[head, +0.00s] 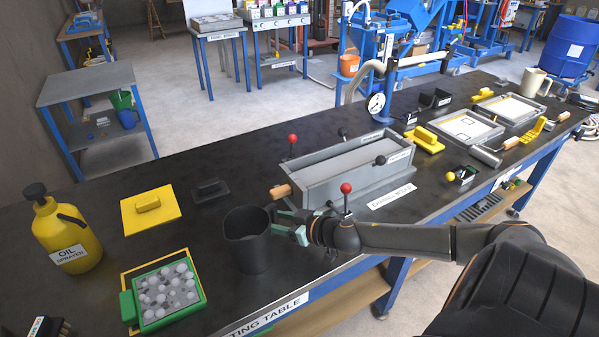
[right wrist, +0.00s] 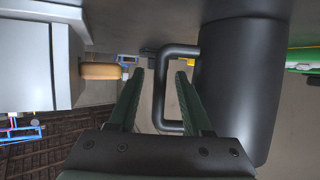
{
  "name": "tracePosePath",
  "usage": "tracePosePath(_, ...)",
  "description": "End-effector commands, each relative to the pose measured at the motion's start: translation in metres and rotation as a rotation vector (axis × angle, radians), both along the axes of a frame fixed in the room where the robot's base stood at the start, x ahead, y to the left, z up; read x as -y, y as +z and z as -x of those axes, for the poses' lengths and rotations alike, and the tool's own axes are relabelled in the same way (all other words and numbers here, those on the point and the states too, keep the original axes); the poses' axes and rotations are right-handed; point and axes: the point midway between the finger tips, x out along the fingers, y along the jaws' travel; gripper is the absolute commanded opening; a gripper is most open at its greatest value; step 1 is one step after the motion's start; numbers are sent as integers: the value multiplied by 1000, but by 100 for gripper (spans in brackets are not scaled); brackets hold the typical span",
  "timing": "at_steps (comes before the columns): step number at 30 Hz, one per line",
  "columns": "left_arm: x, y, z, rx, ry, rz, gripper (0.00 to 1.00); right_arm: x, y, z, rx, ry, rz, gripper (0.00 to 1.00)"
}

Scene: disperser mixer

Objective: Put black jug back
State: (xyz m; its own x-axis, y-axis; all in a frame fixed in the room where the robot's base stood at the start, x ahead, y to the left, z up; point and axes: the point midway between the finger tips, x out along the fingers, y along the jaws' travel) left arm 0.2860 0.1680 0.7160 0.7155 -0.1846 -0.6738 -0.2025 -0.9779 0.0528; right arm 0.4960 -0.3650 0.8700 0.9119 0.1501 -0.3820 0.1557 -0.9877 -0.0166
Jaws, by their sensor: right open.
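The black jug (head: 247,243) stands upright on the dark table, left of the grey box-shaped device. In the right wrist view the jug (right wrist: 238,85) fills the right side, with its loop handle (right wrist: 161,88) toward the middle. My right gripper (head: 287,224) is beside the jug on its handle side. Its two fingers (right wrist: 160,88) are open, and the handle's upright bar shows between them. I cannot tell how deep the bar sits between the fingers. My left gripper is not in view.
The grey device (head: 345,170) with red-knobbed levers and a wooden handle (head: 281,191) is close to my right gripper. A green tray (head: 165,292), yellow plate (head: 150,209), black handled block (head: 210,190) and yellow oil sprayer (head: 68,235) are to the left.

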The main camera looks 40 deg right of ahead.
Motion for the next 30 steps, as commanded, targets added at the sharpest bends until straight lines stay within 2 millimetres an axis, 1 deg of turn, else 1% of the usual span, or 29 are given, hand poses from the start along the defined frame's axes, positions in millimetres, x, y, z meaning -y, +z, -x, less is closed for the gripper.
tracePosePath(1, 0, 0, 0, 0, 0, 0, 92, 1, 0, 7, -4, 0, 0, 49)
tracePosePath(3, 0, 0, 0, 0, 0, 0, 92, 2, 3, 13, -4, 0, 0, 49)
tracePosePath(19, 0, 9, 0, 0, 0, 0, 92, 9, 25, 60, -4, 1, -3, 49)
tracePosePath(24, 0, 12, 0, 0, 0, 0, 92, 11, 30, 71, -1, 1, -2, 49)
tracePosePath(30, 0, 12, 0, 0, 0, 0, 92, 12, 32, 76, 0, 1, 1, 49)
